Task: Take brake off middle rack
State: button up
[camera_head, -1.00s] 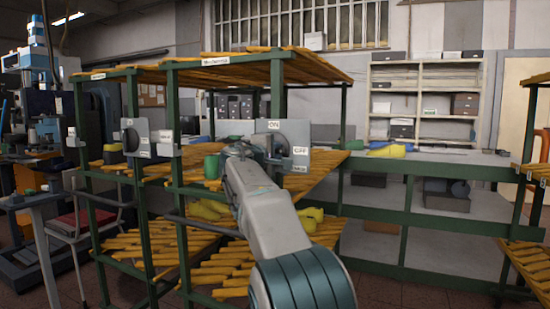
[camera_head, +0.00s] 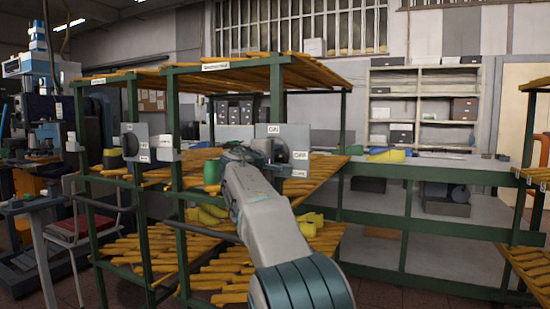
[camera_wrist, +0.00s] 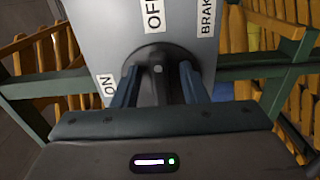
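The brake panel (camera_head: 292,132) is a light grey plate on the green post of the rack with orange slats (camera_head: 222,75). It has ON, OFF and BRAKE labels, and the panel (camera_wrist: 185,60) fills the upper middle of the wrist view. A dark round knob with a raised handle (camera_wrist: 158,88) sits on it. My gripper (camera_wrist: 160,88) faces the panel with one finger on each side of the handle. Gaps show between the fingers and the handle, so it looks open. In the head view my gripper (camera_head: 262,153) covers part of the knob.
A similar panel (camera_head: 138,142) with a dark knob is on the rack to the left. Yellow shoe lasts (camera_head: 208,214) and a green object (camera_head: 212,171) are on the shelves. Another rack (camera_head: 533,170) stands at the right edge. Green rack bars run close behind the panel.

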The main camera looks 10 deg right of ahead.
jog(key=b+v, duration=0.1)
jog(key=v, duration=1.3)
jog(key=shift+r, duration=0.1)
jog(key=s+d+f+m+g+y+p, duration=0.45)
jog(key=s+d+g+p, duration=0.25)
jog(key=s+d+p, duration=0.45)
jog(key=s+a+f+m+g+y+p, duration=0.2)
jog(key=s+m+y+p, duration=0.1)
jog(key=s+p, duration=0.5)
jog(key=s+a+f+m+g+y+p, duration=0.2)
jog(key=s+p, duration=0.7)
jog(key=s, duration=0.6)
jog(key=shift+a+f+m+g+y, duration=0.4)
jog(key=shift+a+f+m+y, duration=0.15)
jog(key=shift+a+m, duration=0.1)
